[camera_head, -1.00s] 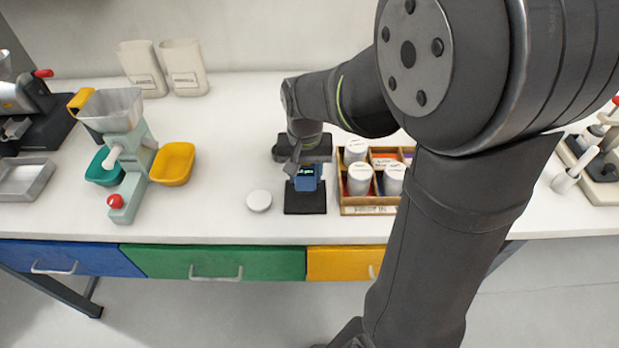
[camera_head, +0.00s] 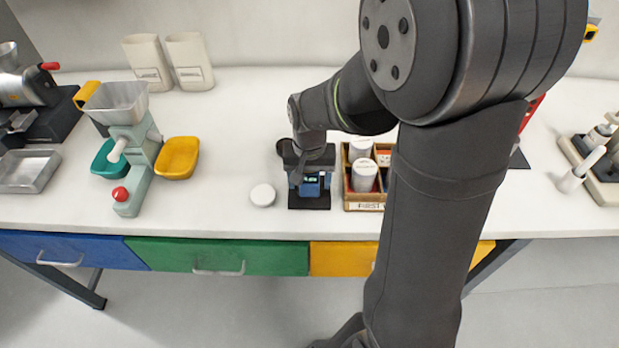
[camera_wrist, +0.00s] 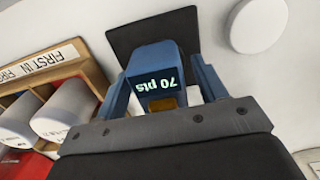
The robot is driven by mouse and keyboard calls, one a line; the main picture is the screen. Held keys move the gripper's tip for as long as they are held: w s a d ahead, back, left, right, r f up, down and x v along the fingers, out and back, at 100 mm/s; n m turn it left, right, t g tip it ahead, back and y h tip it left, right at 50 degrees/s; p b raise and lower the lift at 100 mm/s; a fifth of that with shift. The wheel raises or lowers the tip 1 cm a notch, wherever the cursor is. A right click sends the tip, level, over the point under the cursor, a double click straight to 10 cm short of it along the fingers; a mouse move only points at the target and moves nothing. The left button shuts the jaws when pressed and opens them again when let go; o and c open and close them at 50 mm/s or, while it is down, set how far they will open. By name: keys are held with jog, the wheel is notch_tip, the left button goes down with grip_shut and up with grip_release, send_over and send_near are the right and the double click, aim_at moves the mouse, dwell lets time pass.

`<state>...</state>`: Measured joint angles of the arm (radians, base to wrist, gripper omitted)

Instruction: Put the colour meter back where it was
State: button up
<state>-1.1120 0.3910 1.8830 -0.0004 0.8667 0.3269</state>
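The colour meter (camera_head: 311,184) is a small blue device with a lit display. It is at the dark square pad (camera_head: 309,202) on the bench, near the front edge. In the wrist view the meter (camera_wrist: 157,72) shows its display reading "70 pts", with the dark pad (camera_wrist: 124,40) behind it. My gripper (camera_head: 309,178) is down over the meter. Its blue fingers (camera_wrist: 160,78) stand on either side of the meter. I cannot tell whether they press on it or leave a small gap, nor whether the meter rests fully on the pad.
A round white disc (camera_head: 263,195) lies left of the pad. A wooden compartment box (camera_head: 364,206) with white containers stands close on the right. A pale green mill (camera_head: 136,160) and a yellow bowl (camera_head: 177,158) are farther left. Bare bench lies between bowl and disc.

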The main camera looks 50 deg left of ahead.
aim_at(309, 175)
jog(key=shift+r, duration=0.1)
notch_tip(309, 175, up, 12)
dwell(0.5)
notch_tip(309, 175, down, 12)
jog(key=shift+f, duration=0.1)
notch_tip(309, 175, up, 2)
jog(key=shift+r, duration=0.8)
